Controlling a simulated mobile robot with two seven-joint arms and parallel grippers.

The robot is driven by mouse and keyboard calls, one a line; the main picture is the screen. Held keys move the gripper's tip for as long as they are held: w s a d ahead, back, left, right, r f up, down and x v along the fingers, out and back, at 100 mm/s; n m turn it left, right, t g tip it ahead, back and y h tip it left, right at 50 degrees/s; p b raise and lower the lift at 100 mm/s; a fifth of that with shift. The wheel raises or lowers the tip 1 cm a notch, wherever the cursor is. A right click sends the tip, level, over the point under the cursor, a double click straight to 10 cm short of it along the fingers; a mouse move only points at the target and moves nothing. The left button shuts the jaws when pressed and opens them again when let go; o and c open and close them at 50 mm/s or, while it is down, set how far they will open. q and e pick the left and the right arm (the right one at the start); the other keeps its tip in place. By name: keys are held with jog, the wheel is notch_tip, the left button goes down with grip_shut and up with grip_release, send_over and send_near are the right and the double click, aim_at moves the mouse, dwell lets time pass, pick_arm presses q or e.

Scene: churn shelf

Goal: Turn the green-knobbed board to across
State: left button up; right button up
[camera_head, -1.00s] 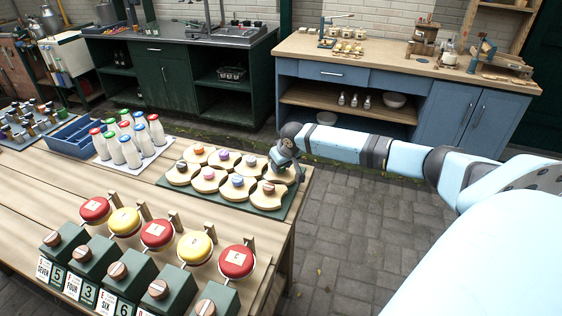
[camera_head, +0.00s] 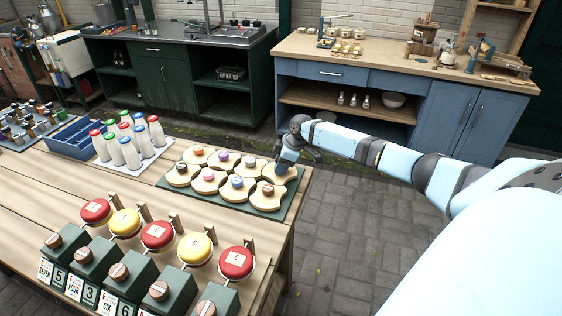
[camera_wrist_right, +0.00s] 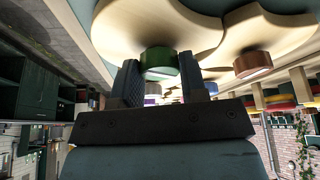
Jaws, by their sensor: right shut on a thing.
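The green-knobbed board is a pale round wooden board with cut-in sides (camera_head: 289,176) at the back right corner of the green tray (camera_head: 170,187) in the head view. Its green knob (camera_wrist_right: 160,62) shows in the right wrist view, between the two fingers. My right gripper (camera_head: 284,163) is over this board and hides the knob in the head view. In the right wrist view my right gripper (camera_wrist_right: 164,80) is shut on the green knob. My left gripper is not in view.
Several like boards with other knobs crowd beside it, including a brown-knobbed one (camera_head: 267,200). Milk bottles (camera_head: 131,152) and a blue crate (camera_head: 75,137) stand further left. Red and yellow round tops (camera_head: 158,235) are in front. Paved floor (camera_head: 355,225) lies clear to the right.

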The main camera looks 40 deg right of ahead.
jog(key=n+g+b, duration=0.1)
jog(key=n, duration=0.2)
jog(key=shift+w+f+y+b, duration=0.1)
jog(key=shift+y+b, duration=0.2)
jog(key=shift+y, duration=0.1)
jog(key=shift+n, duration=0.7)
jog(key=shift+n+g+b, duration=0.4)
jog(key=o, duration=0.9)
jog(key=v, duration=1.4)
jog(key=shift+w+d+b, duration=0.1)
jog(key=shift+d+b, duration=0.05)
jog(key=shift+b, duration=0.2)
